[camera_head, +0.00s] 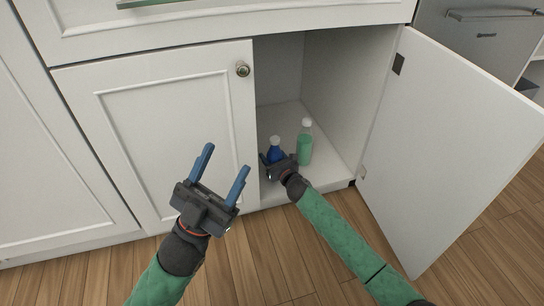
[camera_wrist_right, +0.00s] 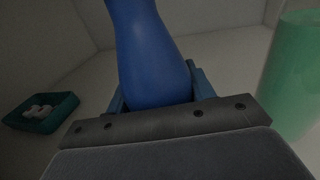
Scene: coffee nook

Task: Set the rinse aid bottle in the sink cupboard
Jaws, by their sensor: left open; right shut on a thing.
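The rinse aid bottle, blue with a white cap (camera_head: 274,145), is inside the open sink cupboard (camera_head: 320,160), near its front left. My right gripper (camera_head: 270,160) reaches into the cupboard and is shut on the bottle. The right wrist view shows the blue bottle (camera_wrist_right: 148,55) upright between the fingers. Its base is hidden by the gripper, so I cannot tell whether it touches the cupboard floor. My left gripper (camera_head: 224,166) is open and empty, in front of the closed left door.
A green bottle with a white cap (camera_head: 305,146) stands just right of the blue bottle, also in the right wrist view (camera_wrist_right: 297,75). A small teal tray (camera_wrist_right: 42,112) with white items lies at left inside. The open door (camera_head: 455,130) stands out at right.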

